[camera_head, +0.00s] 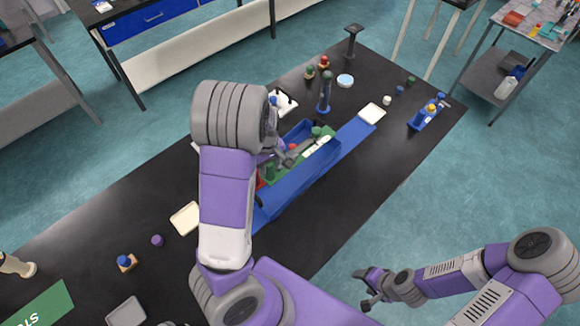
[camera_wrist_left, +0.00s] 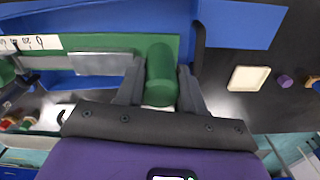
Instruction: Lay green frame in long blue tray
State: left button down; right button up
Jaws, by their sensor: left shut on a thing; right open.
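The green frame (camera_head: 308,154) is a long flat piece with white labels, lying along the long blue tray (camera_head: 300,186) in the head view. I cannot tell whether it rests on the tray floor or hangs just above it. In the left wrist view the frame's green strip (camera_wrist_left: 118,42) runs along the blue tray (camera_wrist_left: 112,18), with a green upright cylinder at its end. My left gripper (camera_wrist_left: 162,88) is shut on that green cylinder; in the head view my left arm partly hides this end. My right gripper (camera_head: 368,289) is open and empty, off the table's front edge.
The tray stands on a blue mat (camera_head: 352,134) on the black table. White dishes (camera_head: 186,217), (camera_head: 371,113), a blue stand (camera_head: 326,95), small bottles and a blue rack (camera_head: 428,112) lie around. The table's right front area is clear.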

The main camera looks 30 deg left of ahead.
pick_arm(q)
jog(key=b, duration=0.3)
send_near(273, 198)
notch_tip(273, 198, down, 2)
jog(key=b, duration=0.2)
jog(key=shift+a+b, duration=0.1)
jog(key=shift+b, duration=0.25)
jog(key=shift+f, duration=0.15)
jog(key=shift+f, duration=0.2)
jog(key=c, duration=0.7)
grip_release()
jog(key=shift+r, duration=0.1)
